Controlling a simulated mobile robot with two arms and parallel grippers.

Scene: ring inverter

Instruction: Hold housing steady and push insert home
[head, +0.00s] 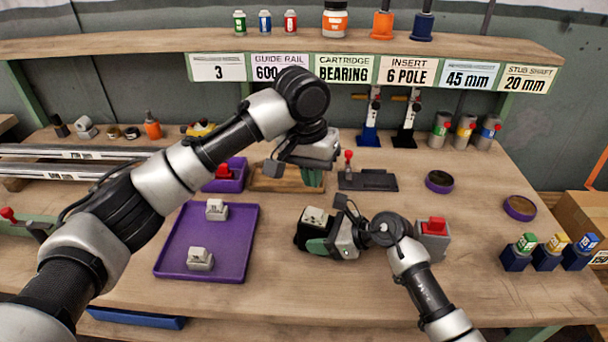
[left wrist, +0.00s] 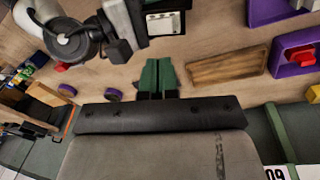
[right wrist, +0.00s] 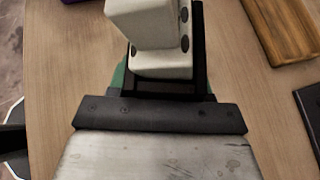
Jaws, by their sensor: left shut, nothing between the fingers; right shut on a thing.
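A black housing (head: 301,238) is on the bench in front of me, with a white insert (head: 314,217) in its top. My right gripper (head: 322,247) is shut on the housing from the right. In the right wrist view the pale insert (right wrist: 150,38) stands up out of the dark housing frame (right wrist: 199,45); how deep it sits I cannot tell. My left gripper (head: 312,178) is shut and empty, behind and above the housing. Its green fingers (left wrist: 158,80) are together in the left wrist view, apart from the insert (left wrist: 164,23).
A purple tray (head: 232,245) holds two white inserts, left of the housing. A wooden tray (head: 265,182) and a black fixture (head: 368,181) lie behind. A grey box with a red top (head: 433,238) stands right of my right gripper. The front bench is mostly clear.

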